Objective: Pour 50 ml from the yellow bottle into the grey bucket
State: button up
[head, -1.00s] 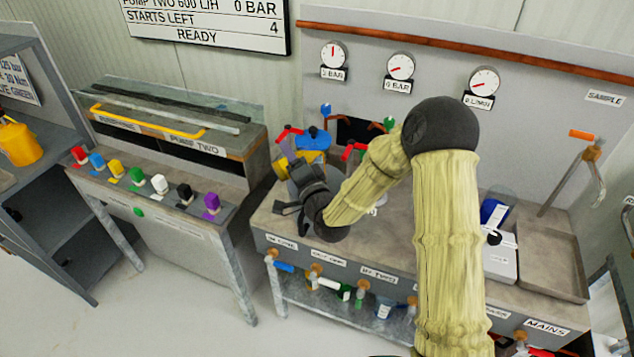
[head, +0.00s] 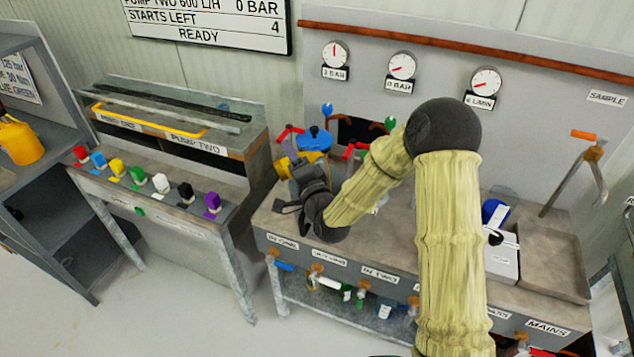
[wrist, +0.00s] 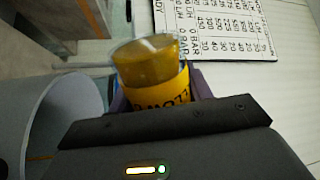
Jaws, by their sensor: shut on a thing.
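In the wrist view my gripper (wrist: 160,95) is shut on the yellow bottle (wrist: 152,66), a clear vessel with amber liquid and a yellow band with dark letters. Its open end points away from my wrist; its exact tilt is hard to tell. The grey bucket (wrist: 62,120) is at the left of the wrist view, apart from the bottle in the picture, its open mouth partly in view. In the head view my gripper (head: 292,158) is at the left end of the bench, largely hidden behind my wrist. I cannot clearly make out the bucket there.
A yellow pump part with a blue top (head: 314,140) and red and blue handles stands close behind my gripper. The button console (head: 150,185) is to the left. A white scale-like box (head: 502,262) and a shallow tray (head: 550,265) are on the right.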

jog(key=shift+a, duration=0.1)
dwell(0.4)
jog(key=shift+s+a+m, duration=0.15)
jog(key=shift+m, duration=0.15)
jog(key=shift+f, duration=0.1)
dwell(0.4)
jog(key=shift+m, duration=0.3)
jog(key=shift+b, duration=0.3)
dwell(0.5)
